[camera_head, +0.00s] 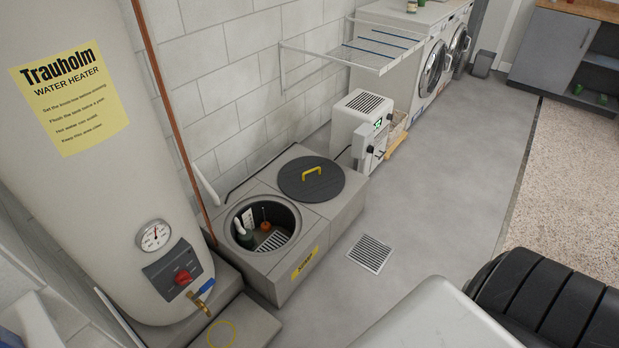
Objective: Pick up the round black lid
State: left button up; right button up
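The round black lid (303,190) lies flat on top of the grey sump box, beside the round opening. It has a yellow handle (312,172) on its upper face. The sump box (318,247) carries a yellow label on its front. Its open pit (264,223) shows a pump, pipes and a small grate inside. Neither of my grippers is in view, and nothing touches the lid.
A water heater (95,180) stands left of the box. A white dehumidifier-like machine (361,125) stands just behind the lid. A floor drain (370,253) lies in front. Washing machines (431,70) and a wall rack (375,45) are behind. Grey floor at right (450,190) is clear.

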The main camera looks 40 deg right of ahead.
aim_at(308, 179)
jog(key=u, duration=0.5)
jog(key=l+u, duration=0.65)
jog(key=u, duration=0.15)
jog(key=k+l+u, duration=0.1)
jog(key=l+u, duration=0.3)
jog(key=k+l+u, duration=0.25)
jog(key=k+l, duration=0.15)
jog(key=l, duration=0.45)
jog(key=k+l+u, duration=0.3)
jog(key=k+l, duration=0.2)
jog(key=l, duration=0.25)
jog(key=k+l+u, duration=0.25)
jog(key=k+l, duration=0.3)
jog(key=l, duration=0.15)
